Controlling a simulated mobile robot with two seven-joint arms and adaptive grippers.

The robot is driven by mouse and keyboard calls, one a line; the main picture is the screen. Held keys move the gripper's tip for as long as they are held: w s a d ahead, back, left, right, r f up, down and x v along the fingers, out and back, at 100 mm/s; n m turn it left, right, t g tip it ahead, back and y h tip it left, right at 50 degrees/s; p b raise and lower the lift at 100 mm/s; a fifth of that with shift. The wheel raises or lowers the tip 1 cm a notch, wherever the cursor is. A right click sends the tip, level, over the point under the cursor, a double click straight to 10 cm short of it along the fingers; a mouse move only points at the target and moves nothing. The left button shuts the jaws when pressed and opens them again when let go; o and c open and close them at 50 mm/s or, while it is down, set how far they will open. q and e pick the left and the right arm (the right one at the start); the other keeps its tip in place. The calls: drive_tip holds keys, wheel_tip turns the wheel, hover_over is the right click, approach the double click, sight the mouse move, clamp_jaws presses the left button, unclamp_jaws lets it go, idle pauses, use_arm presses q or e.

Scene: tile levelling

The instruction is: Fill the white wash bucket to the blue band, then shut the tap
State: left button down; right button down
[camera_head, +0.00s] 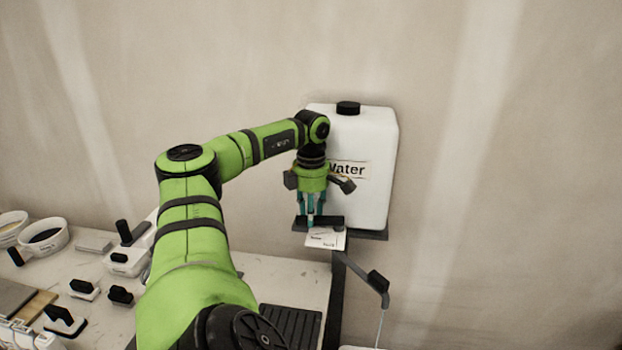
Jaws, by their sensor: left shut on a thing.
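The white water tank (372,205), with a black cap and a "Water" label, stands against the wall. A dark spout pipe (362,266) runs down from below it, with a black block (378,282), perhaps the tap lever, on it. A thin pale stream (379,328) hangs from the pipe's end. Only a sliver of white rim (362,348), likely the wash bucket, shows at the bottom edge; its blue band and water level are out of view. My left gripper (311,220) is in front of the tank, shut on a dark bar-shaped thing (333,222). My right gripper is not in view.
A white printed card (325,238) is just below the left gripper. The tank rests on a dark shelf (372,235). The worktable (262,272) at left bears white tubs (43,238) and several black-handled tools. The right side is bare wall.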

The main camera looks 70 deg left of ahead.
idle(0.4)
use_arm(q)
drive_tip(key=c, duration=0.9)
unclamp_jaws()
drive_tip(key=shift+r, duration=3.75)
